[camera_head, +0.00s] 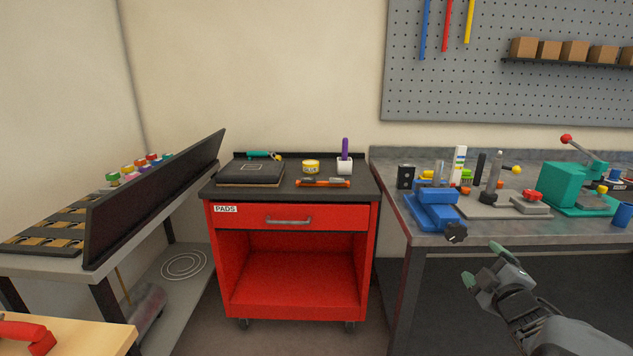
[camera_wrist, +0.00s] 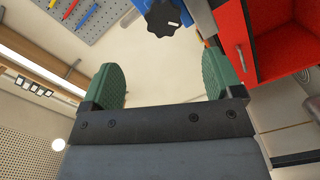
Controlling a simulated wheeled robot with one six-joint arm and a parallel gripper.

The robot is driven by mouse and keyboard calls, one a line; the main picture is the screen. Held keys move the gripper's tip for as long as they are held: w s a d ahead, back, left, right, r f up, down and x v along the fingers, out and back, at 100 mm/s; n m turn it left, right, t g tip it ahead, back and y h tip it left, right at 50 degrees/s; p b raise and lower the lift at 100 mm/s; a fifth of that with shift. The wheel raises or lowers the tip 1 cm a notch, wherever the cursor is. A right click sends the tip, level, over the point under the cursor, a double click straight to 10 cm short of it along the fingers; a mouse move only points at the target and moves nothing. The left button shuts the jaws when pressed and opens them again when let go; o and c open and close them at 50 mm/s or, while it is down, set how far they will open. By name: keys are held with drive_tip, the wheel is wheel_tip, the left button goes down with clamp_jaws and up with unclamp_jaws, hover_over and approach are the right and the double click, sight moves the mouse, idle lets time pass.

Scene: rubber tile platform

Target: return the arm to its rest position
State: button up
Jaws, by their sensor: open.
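My gripper (camera_head: 483,268) shows at the lower right of the head view, in front of the right workbench's front edge. Its green fingertips are apart and nothing is between them. In the wrist view my gripper (camera_wrist: 165,85) is also open and empty, with a green finger on each side. The arm behind it runs off the lower right of the head view.
A grey workbench (camera_head: 430,239) carries a blue vise (camera_head: 435,210) with a black knob (camera_head: 456,232) near the gripper. A red cart (camera_head: 290,275) stands at centre. A left table (camera_head: 45,263) bears a dark panel (camera_head: 155,200). Open floor lies before the cart.

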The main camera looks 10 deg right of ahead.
drive_tip(key=a+r+m+g+h+p, duration=0.2)
drive_tip(key=a+r+m+g+p, duration=0.3)
drive_tip(key=a+r+m+p, duration=0.45)
drive_tip(key=s+a+r+m+g+y+p, duration=0.1)
drive_tip(key=s+a+r+g+y+p, duration=0.15)
drive_tip(key=s+a+g+p, duration=0.45)
drive_tip(key=s+a+r+g+y+p, duration=0.25)
drive_tip(key=s+a+p, duration=0.3)
drive_tip(key=a, duration=0.35)
drive_tip(key=w+d+f+m+t+h+b, duration=0.25)
drive_tip(key=d+f+m+h+b, duration=0.5)
drive_tip(key=d+f, duration=1.65)
drive_tip(key=n+t+y+b, duration=0.3)
drive_tip(key=t+y, duration=0.2)
drive_tip(key=t, duration=0.7)
approach(458, 234)
drive_tip(key=w, duration=0.3)
drive_tip(key=w+d, duration=0.1)
drive_tip(key=w, duration=0.3)
drive_tip(key=w+p, duration=0.1)
drive_tip(key=w, duration=0.2)
drive_tip(key=shift+w+d, duration=0.15)
drive_tip(key=shift+d, duration=0.1)
